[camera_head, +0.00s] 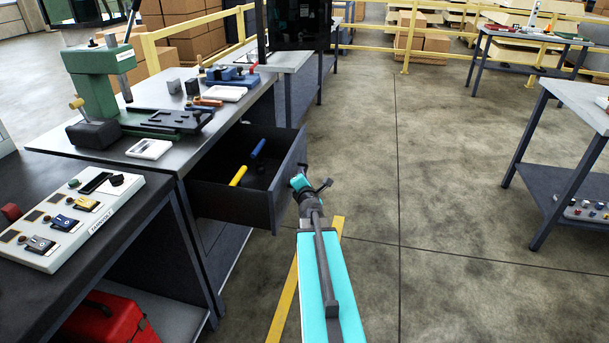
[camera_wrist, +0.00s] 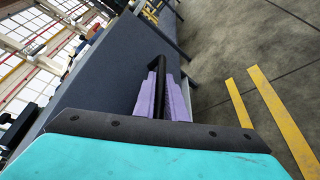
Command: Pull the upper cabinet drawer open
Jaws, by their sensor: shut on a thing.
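The upper cabinet drawer (camera_head: 281,186) stands pulled out from the workbench in the head view, with its inside visible. A yellow-handled tool (camera_head: 238,176) and a blue-handled tool (camera_head: 258,148) lie in it. In the wrist view the drawer's dark grey front (camera_wrist: 110,83) fills the left middle. Its black bar handle (camera_wrist: 158,68) runs between the purple fingers of my gripper (camera_wrist: 160,88), which is shut on it. In the head view my turquoise arm reaches to the outer side of the drawer front; the handle and fingertips are not clear there.
A green press (camera_head: 95,75) and several tools stand on the bench top above the drawer. A white control box (camera_head: 70,222) lies on the bench at left, above a red case (camera_head: 108,320). The floor (camera_head: 450,200) to the right is clear up to another table (camera_head: 560,178).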

